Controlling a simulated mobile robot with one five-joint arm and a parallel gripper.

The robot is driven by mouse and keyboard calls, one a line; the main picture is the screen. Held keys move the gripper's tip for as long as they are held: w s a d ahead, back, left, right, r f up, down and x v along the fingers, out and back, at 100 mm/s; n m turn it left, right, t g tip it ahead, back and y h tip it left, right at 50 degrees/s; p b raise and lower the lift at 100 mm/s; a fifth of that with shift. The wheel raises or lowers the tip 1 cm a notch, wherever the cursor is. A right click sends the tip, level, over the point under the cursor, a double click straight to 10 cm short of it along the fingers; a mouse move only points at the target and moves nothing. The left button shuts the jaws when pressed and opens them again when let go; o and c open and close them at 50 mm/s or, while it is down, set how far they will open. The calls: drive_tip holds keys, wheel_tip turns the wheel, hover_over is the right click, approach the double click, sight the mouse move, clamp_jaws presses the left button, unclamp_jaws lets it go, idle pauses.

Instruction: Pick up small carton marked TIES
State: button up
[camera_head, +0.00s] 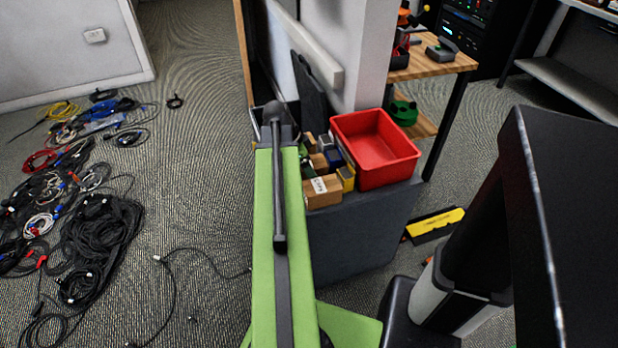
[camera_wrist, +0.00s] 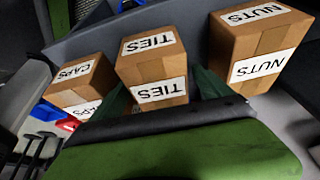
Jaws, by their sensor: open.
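The small carton marked TIES (camera_wrist: 151,52) is brown cardboard with white labels on its top and on the side facing the camera. It stands in the middle of the wrist view, between cartons marked CAPS and NUTS. My gripper (camera_wrist: 162,92) is open, with dark green fingers showing at the left and right of the TIES carton's lower part. I cannot tell whether they touch it. The dark-edged green part across the bottom hides what lies below. In the head view, small labels are unreadable, so I cannot pick out the TIES carton there.
The CAPS carton (camera_wrist: 78,84) is at left and the NUTS carton (camera_wrist: 255,45) at right, both close by. In the head view, a red bin (camera_head: 376,146) stands beside the cartons on a grey stand (camera_head: 365,232). Tangled cables (camera_head: 100,235) cover the floor at left.

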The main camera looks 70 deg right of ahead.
drive_tip(key=shift+f, duration=0.35)
idle(0.4)
drive_tip(key=c, duration=1.6)
drive_tip(key=shift+o, duration=0.2)
drive_tip(key=shift+r, duration=0.15)
wheel_tip(320, 180, up, 11)
drive_tip(key=p, duration=1)
drive_tip(key=shift+p, duration=0.4)
